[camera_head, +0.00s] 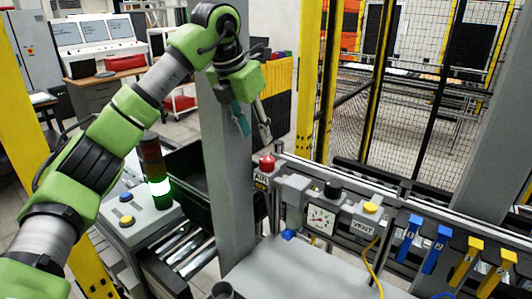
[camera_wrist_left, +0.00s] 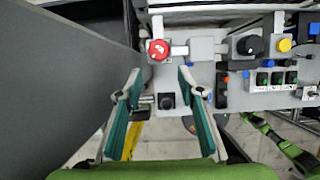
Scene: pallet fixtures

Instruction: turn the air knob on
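A red knob (camera_head: 267,163) stands above a label reading AIR (camera_head: 261,178), at the left end of the fixture rail. It also shows in the left wrist view (camera_wrist_left: 158,49), above the gap between my fingertips. My left gripper (camera_head: 252,124) hangs above and slightly left of the red knob, with its fingers pointing down. In the left wrist view my left gripper (camera_wrist_left: 159,84) is open, its two teal fingers apart with nothing held between them. The fingers do not touch the knob. My right gripper is not in view.
Right of the red knob are a gauge (camera_head: 320,219), a black knob (camera_head: 333,188) and a yellow button (camera_head: 370,207) by a VENT label. Blue and yellow levers (camera_head: 437,250) stand farther right. A grey post (camera_head: 226,200) rises close to the left of the knob.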

